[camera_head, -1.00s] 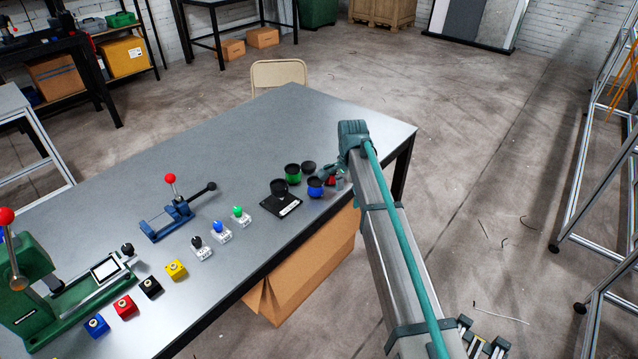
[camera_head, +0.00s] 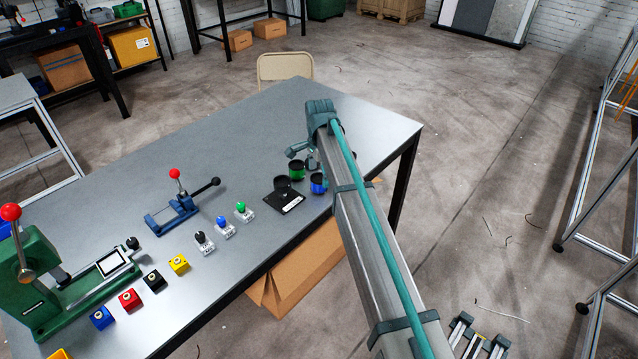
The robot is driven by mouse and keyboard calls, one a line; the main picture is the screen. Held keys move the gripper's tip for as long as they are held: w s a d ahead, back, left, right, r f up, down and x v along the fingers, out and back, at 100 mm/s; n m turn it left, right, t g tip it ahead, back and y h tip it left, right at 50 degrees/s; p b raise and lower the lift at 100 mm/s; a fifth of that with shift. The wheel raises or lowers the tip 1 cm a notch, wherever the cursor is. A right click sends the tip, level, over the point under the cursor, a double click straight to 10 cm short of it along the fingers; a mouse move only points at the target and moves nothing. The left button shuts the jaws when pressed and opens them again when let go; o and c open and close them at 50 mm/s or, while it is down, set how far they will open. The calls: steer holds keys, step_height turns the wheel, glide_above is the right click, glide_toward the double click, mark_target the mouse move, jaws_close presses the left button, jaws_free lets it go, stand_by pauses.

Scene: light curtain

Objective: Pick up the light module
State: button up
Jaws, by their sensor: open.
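Small round light modules with dark rims stand near the table's right front edge: a green one (camera_head: 296,172) and a blue one (camera_head: 318,186). Which one the task means cannot be told. The blue one is close beside my arm, which covers the area to its right. A black square plate (camera_head: 287,204) with a round dark part on it lies just left of them. My gripper (camera_head: 302,158) is open, seen small and partly covered by my own arm. In the picture it is just above the green module. Its height over the table and any contact are unclear.
Black, blue and green button units (camera_head: 223,227) on pale bases stand left of the plate. A blue clamp (camera_head: 177,212) with a red knob and a green press (camera_head: 32,280) are farther left. Coloured blocks (camera_head: 130,299) line the front. The table's (camera_head: 220,150) back middle is clear.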

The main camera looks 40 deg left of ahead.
mark_target(319, 179)
steer(key=shift+f+p, duration=0.85)
steer(key=shift+f, duration=1.45)
steer(key=c, duration=1.2)
steer(key=shift+a+r, duration=0.1)
steer(key=shift+r, duration=0.15)
